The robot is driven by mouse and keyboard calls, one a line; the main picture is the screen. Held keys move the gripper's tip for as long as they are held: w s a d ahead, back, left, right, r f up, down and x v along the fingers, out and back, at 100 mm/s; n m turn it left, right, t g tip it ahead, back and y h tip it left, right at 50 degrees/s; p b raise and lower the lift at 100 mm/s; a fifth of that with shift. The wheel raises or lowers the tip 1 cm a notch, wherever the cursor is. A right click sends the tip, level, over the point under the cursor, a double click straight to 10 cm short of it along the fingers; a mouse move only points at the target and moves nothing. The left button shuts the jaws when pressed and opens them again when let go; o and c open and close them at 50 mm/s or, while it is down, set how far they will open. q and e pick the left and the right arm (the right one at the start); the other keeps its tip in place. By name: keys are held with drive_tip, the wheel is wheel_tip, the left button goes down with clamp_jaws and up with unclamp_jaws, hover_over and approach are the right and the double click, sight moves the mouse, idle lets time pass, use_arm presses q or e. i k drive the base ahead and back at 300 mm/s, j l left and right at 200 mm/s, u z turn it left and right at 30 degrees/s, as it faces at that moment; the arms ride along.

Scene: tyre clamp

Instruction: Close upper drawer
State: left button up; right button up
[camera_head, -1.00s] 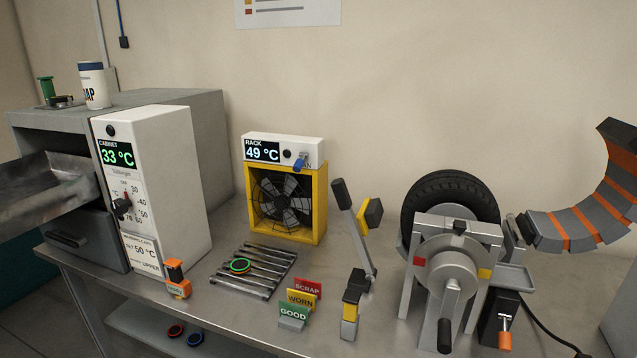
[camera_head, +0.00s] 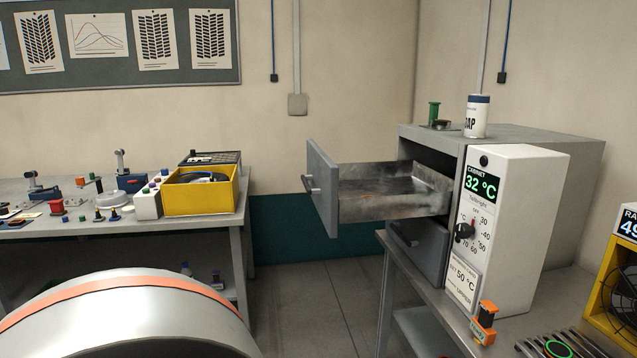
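The upper drawer (camera_head: 392,190) of the grey cabinet (camera_head: 560,148) is pulled far out to the left, and its inside looks empty. Its front panel (camera_head: 322,186) carries a bar handle (camera_head: 309,185) on the left. The lower drawer (camera_head: 418,246) below it is shut or nearly so. The white control panel beside the drawers reads 32 °C. Neither of my grippers is in view, and nothing touches the drawer.
A soap can (camera_head: 477,117) and a green spool (camera_head: 434,112) stand on the cabinet. A left bench holds a yellow bin (camera_head: 199,196) and small tools. A large silver, orange-striped curved surface (camera_head: 130,318) fills the lower left. Floor between the benches is clear.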

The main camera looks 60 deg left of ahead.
sight(401, 189)
drive_tip(key=j+u, duration=0.1)
drive_tip(key=u, duration=0.35)
drive_tip(key=j+u, duration=0.1)
drive_tip(key=u, duration=0.75)
drive_tip(key=i+j+u, duration=0.1)
drive_tip(key=u, duration=0.35)
